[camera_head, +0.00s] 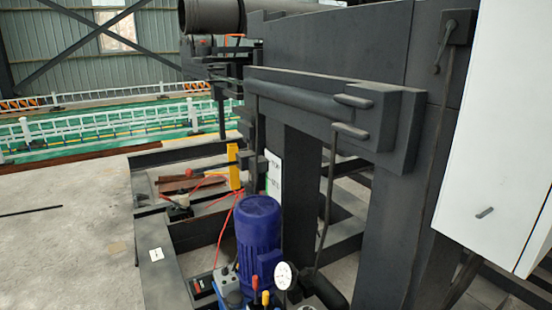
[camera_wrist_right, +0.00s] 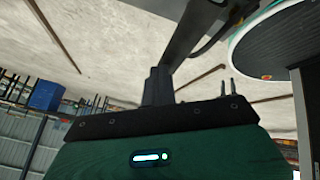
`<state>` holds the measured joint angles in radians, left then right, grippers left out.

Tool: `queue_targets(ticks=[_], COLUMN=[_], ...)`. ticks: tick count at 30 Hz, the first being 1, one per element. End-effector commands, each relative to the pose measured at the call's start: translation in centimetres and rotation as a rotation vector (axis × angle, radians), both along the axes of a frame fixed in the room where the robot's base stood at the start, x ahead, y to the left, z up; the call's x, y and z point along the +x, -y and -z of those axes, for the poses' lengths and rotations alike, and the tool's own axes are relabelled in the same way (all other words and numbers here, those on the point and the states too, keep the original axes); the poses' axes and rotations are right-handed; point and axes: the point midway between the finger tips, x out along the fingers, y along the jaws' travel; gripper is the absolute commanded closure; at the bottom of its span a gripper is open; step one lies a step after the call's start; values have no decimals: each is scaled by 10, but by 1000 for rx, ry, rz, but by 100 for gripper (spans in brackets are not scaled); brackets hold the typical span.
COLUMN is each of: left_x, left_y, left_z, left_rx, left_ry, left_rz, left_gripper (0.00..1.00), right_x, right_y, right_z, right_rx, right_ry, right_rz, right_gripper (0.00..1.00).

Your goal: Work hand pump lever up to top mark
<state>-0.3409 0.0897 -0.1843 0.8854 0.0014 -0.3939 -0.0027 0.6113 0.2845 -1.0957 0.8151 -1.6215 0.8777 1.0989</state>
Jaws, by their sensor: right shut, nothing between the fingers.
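In the head view a blue motor-like pump unit (camera_head: 259,232) stands low in the middle, with a white round gauge (camera_head: 285,276) beside it. Short levers with red and yellow knobs (camera_head: 260,290) rise in front of it. Farther back, a dark bar (camera_head: 214,169) runs beside a yellow upright (camera_head: 234,167); I cannot tell whether it is the hand pump lever. A white label (camera_head: 273,174) is near it, its marks too small to read. My right gripper (camera_wrist_right: 157,84) is shut and empty in the right wrist view. My left gripper is in no view.
A large dark steel frame (camera_head: 390,60) fills the right and middle. A white cabinet (camera_head: 505,120) hangs at the far right. Bare concrete floor (camera_head: 70,230) is at left.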

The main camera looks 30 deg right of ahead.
Motion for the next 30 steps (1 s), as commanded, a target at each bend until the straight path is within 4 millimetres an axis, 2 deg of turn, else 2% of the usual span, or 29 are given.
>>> queue_targets(ticks=[10,18,30], left_x=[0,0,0], left_y=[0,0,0], left_z=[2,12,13], left_rx=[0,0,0], left_ry=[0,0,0], left_rz=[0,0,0], left_gripper=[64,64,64], right_x=[0,0,0], right_y=[0,-2,-2], right_z=[3,16,19], right_rx=[-1,-2,-2], right_ry=[0,-1,-1], right_rz=[0,-1,-1], right_gripper=[100,100,100])
